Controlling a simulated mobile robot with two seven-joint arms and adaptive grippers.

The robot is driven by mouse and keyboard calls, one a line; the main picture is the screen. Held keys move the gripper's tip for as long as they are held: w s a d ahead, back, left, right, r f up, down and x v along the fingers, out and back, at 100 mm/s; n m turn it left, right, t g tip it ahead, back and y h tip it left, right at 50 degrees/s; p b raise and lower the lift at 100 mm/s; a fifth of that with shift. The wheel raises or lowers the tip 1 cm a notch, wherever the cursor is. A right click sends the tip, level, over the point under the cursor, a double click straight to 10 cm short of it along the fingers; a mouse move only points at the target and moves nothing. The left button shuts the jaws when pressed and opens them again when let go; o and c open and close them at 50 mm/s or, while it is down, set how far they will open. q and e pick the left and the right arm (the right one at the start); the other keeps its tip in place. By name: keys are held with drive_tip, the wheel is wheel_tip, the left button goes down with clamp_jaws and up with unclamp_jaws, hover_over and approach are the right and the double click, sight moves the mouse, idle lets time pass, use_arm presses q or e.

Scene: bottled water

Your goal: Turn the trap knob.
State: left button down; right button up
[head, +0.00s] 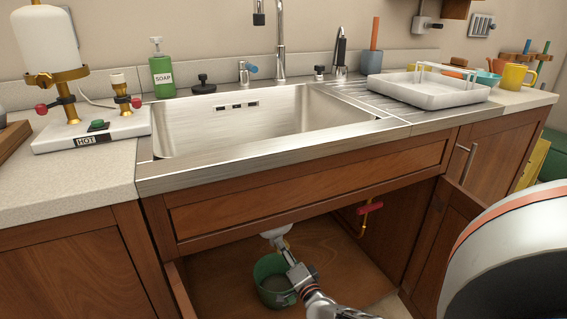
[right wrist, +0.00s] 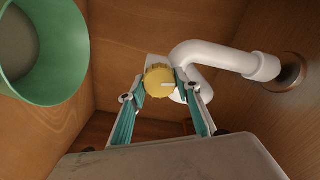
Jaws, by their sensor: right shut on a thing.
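The yellow trap knob (right wrist: 158,81) sits on the white drain trap pipe (right wrist: 205,55) under the sink. My right gripper (right wrist: 160,88) is shut on the knob, with one teal-lined finger on each side of it. In the head view my right gripper (head: 291,257) reaches into the open cabinet beneath the basin, at the white pipe (head: 274,232). The knob is mostly hidden there by the gripper. My left gripper is not in view.
A green bucket (head: 268,275) stands on the cabinet floor beside my right gripper; it also shows in the right wrist view (right wrist: 60,90). A red valve handle (head: 370,207) is on the pipe to the right. The steel sink (head: 270,165) is above.

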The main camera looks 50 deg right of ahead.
drive_tip(key=shift+a+f+m, duration=0.1)
drive_tip(key=shift+f+m, duration=0.05)
drive_tip(key=shift+m, duration=0.45)
drive_tip(key=o, duration=1.1)
drive_tip(key=v, duration=1.2)
